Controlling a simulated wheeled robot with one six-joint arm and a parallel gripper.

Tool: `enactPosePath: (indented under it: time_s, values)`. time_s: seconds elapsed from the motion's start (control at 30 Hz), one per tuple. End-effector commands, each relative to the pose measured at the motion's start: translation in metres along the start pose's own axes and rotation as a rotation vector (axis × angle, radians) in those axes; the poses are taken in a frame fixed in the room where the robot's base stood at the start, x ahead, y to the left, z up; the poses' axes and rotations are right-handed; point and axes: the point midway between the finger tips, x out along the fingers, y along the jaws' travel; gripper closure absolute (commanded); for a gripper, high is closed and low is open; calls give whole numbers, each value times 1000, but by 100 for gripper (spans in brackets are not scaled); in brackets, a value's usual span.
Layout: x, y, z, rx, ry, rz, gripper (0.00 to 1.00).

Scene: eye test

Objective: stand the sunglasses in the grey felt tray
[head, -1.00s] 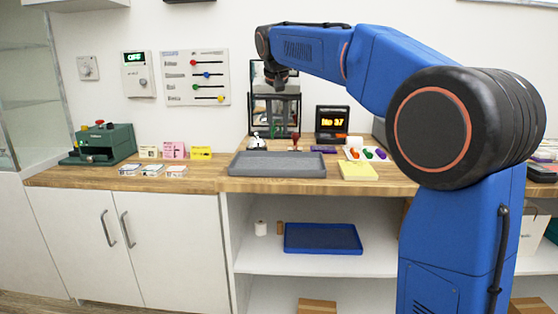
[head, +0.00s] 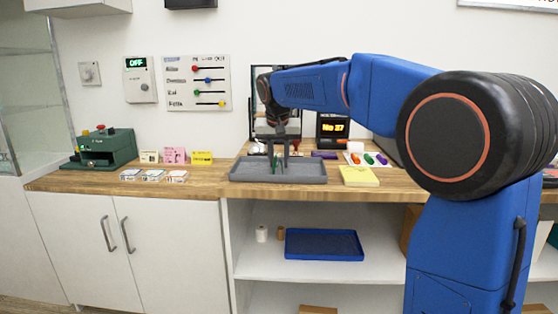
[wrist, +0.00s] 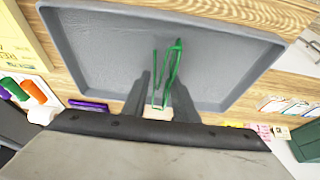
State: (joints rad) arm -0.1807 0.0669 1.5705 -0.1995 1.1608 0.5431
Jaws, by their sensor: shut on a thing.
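The grey felt tray (head: 311,173) lies flat on the wooden counter and is a shallow rectangle with a raised rim. It fills much of the wrist view (wrist: 88,62). The sunglasses (wrist: 173,62), with thin green frames, are between the fingers of my gripper (wrist: 161,98) in the wrist view. My gripper (head: 280,163) points down over the tray in the head view, shut on the sunglasses. Only a small green part of them shows there (head: 274,164). I cannot tell whether they touch the tray floor. The tray looks otherwise empty.
A yellow pad (head: 358,176) lies right of the tray. Behind it stand a display reading No 37 (head: 333,128) and a mirror partly hidden by my arm. Small cards (head: 176,177) and a green machine (head: 104,149) are to the left. A blue tray (head: 323,244) sits on the shelf below.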

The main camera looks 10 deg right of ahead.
Motion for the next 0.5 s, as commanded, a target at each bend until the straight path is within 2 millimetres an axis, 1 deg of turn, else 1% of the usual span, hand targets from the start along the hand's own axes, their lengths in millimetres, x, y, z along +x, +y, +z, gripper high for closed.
enactPosePath:
  time_s: [0.2,0.23,0.3,0.5]
  values:
    - [2,0,1,0,0,0,95]
    - [2,0,1,0,0,0,69]
    - [1,0,0,0,0,0,55]
    - [1,0,1,0,0,0,55]
